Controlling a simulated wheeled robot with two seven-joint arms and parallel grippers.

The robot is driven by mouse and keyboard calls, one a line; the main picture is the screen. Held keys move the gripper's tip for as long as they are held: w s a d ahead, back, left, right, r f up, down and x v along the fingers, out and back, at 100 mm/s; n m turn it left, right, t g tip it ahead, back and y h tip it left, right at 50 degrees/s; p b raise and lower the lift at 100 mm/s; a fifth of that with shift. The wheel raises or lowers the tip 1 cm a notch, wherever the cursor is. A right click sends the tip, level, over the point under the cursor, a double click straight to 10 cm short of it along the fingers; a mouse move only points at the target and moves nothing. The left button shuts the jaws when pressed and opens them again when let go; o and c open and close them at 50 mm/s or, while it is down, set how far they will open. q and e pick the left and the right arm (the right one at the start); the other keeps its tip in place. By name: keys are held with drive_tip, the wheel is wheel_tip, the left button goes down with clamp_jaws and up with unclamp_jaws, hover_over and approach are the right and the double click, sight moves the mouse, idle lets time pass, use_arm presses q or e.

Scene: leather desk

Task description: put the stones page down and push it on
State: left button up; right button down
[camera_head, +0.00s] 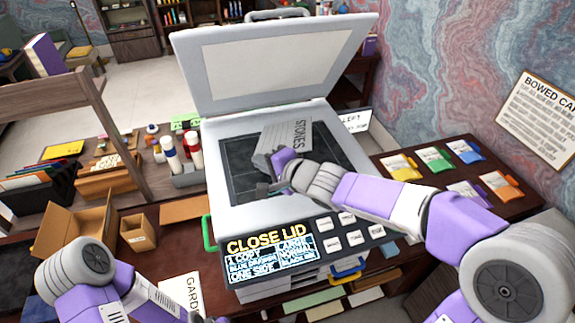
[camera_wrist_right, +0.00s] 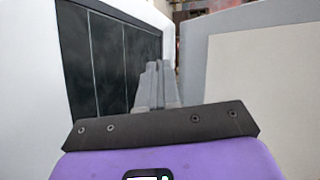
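The stones page (camera_head: 297,136), a pale sheet with "STONES" printed on it, lies over the dark glass (camera_head: 238,160) of the open copier. It looks bent, and my right arm hides its lower part. That view also shows the dark glass (camera_wrist_right: 108,65) but not the page. My left arm is at the lower left; its gripper is out of view.
The copier lid (camera_head: 275,65) stands open behind the glass. The display panel (camera_head: 270,255) reads "CLOSE LID". Bottles (camera_head: 171,153) stand left of the copier, with an open carton (camera_head: 75,225) farther left. Coloured packets (camera_head: 435,158) lie on the desk at right.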

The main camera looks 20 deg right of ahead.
drive_tip(key=shift+f, duration=0.3)
drive_tip(key=c, duration=1.4)
unclamp_jaws()
drive_tip(key=shift+s+d+r, duration=0.2)
drive_tip(key=shift+s+r, duration=0.05)
drive_tip(key=shift+s, duration=0.05)
drive_tip(key=p+v, duration=0.3)
drive_tip(key=v, duration=0.4)
drive_tip(key=shift+s+p, duration=0.15)
drive_tip(key=shift+p, duration=0.15)
drive_tip(key=shift+d, duration=0.1)
